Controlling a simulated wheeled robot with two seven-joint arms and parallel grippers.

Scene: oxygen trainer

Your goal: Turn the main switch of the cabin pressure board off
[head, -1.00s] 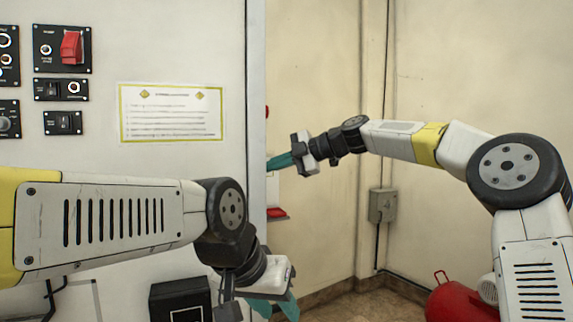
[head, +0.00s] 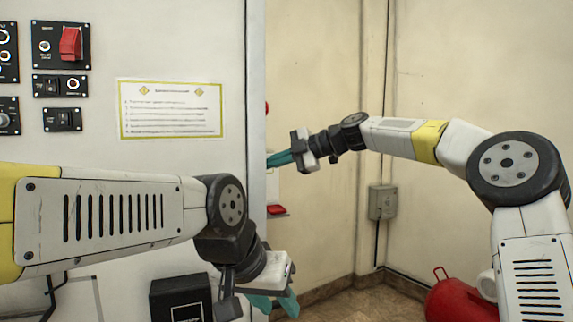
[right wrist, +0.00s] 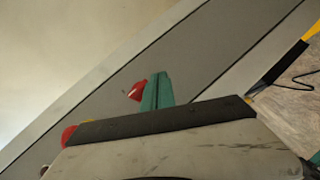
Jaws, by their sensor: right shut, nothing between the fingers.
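The light grey cabinet front (head: 180,40) carries black control panels at the upper left. One has a large red switch cover (head: 70,43); smaller black switch plates (head: 62,119) sit below it. Labels are too small to read, so I cannot tell which is the cabin pressure board's main switch. My right gripper (head: 268,161) is shut and empty, its teal fingers pointing left at the cabinet's right side. In the right wrist view its teal fingers (right wrist: 157,90) appear beside a red part (right wrist: 136,91). My left gripper (head: 272,303) hangs low before the cabinet, its jaw partly hidden.
A yellow-bordered notice (head: 171,109) is on the cabinet front. A red part (head: 278,210) juts from the cabinet's side below my right gripper. A grey box (head: 382,202) is on the wall and a red tank (head: 460,302) on the floor.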

